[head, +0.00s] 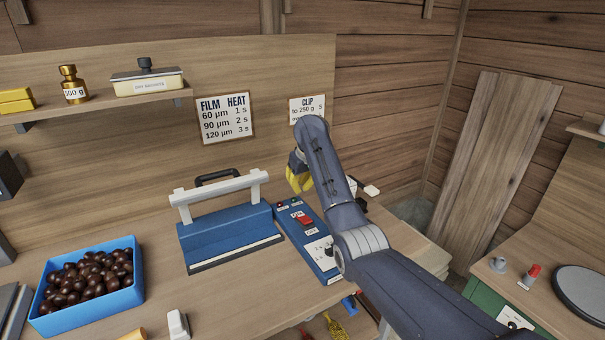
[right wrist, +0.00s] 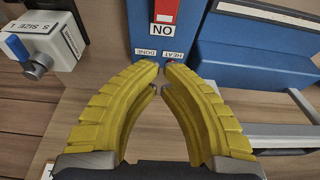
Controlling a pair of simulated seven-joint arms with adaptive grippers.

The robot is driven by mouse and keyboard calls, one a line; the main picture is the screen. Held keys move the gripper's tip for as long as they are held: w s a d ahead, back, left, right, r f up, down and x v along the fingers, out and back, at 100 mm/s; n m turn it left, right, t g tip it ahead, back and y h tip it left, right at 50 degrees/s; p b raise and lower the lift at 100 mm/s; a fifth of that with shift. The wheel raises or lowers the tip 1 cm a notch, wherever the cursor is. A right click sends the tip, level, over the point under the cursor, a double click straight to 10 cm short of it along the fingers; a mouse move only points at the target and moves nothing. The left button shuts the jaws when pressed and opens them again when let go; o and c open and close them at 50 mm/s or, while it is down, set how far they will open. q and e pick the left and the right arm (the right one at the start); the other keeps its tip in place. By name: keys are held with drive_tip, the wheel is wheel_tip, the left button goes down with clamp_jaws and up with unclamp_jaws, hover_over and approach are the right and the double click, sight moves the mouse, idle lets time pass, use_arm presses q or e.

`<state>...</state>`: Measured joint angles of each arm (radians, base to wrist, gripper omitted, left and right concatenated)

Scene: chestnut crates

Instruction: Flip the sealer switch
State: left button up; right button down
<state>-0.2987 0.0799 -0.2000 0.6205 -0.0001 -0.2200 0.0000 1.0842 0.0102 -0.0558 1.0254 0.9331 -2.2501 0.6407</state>
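The heat sealer (head: 228,235) is a blue machine with a white bar across its top, on the bench in the head view. Its blue control box (head: 322,257) stands to its right. A red switch (head: 304,220) with an ON label sits on the box; in the right wrist view the switch (right wrist: 165,10) shows at the top edge, cut off, beyond the fingertips. My right gripper (right wrist: 161,67) has yellow fingers with their tips together and nothing seen between them. In the head view this gripper (head: 299,182) is above the box's far end. My left gripper is out of view.
A blue crate of chestnuts (head: 138,290) stands at the left. Signs (head: 226,117) hang on the wall behind. A clip device (right wrist: 45,50) lies beside the control box in the right wrist view. A side bench (head: 500,282) is at the right.

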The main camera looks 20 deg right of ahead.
drive_tip(key=shift+w+r+v, duration=0.1)
drive_tip(key=shift+w+v, duration=0.1)
drive_tip(key=shift+v, duration=0.75)
drive_tip(key=shift+w+r+v, duration=0.1)
drive_tip(key=shift+w+v, duration=0.1)
drive_tip(key=shift+v, duration=0.7)
drive_tip(key=shift+w+v, duration=0.2)
drive_tip(key=shift+v, duration=0.75)
drive_tip(key=shift+a, duration=0.15)
